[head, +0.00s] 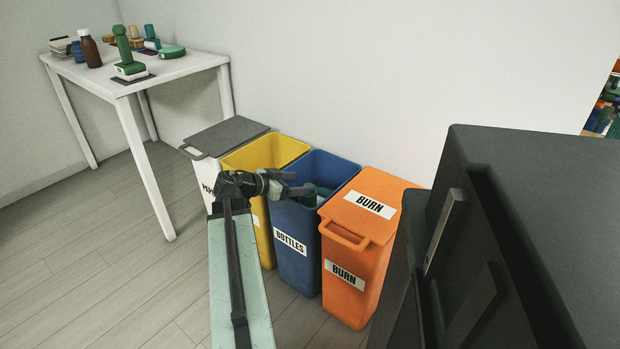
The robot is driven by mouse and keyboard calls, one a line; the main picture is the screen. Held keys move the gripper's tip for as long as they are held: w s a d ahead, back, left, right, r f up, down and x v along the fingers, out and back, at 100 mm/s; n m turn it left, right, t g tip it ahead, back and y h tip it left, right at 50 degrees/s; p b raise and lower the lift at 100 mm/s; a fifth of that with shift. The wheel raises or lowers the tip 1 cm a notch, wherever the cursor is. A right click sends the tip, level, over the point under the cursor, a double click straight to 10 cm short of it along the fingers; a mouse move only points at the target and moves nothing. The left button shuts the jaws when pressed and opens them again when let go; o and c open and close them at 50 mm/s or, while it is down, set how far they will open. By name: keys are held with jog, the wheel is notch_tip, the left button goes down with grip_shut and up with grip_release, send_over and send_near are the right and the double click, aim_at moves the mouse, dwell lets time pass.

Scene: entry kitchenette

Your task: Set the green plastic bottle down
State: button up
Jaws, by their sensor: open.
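A green object (322,191), which looks like the green plastic bottle, lies inside the blue bin (291,243) marked BOTTLES. It is low behind the bin's rim and only partly visible, so its full shape and what it rests on cannot be told. My gripper (297,183) is over the left part of the blue bin's opening, with its fingers apart and nothing between them. The green object is just to the right of the fingertips; whether they touch cannot be told.
A yellow bin (268,152) and a grey-lidded white bin (228,135) stand left of the blue bin. An orange lidded BURN bin (358,262) stands right. A dark cabinet (535,200) fills the right foreground.

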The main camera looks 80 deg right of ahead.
jog(key=p+v, duration=0.1)
jog(key=v, duration=0.3)
jog(key=shift+w+a+r, duration=0.1)
jog(key=shift+w+r, duration=0.05)
jog(key=shift+r, duration=0.05)
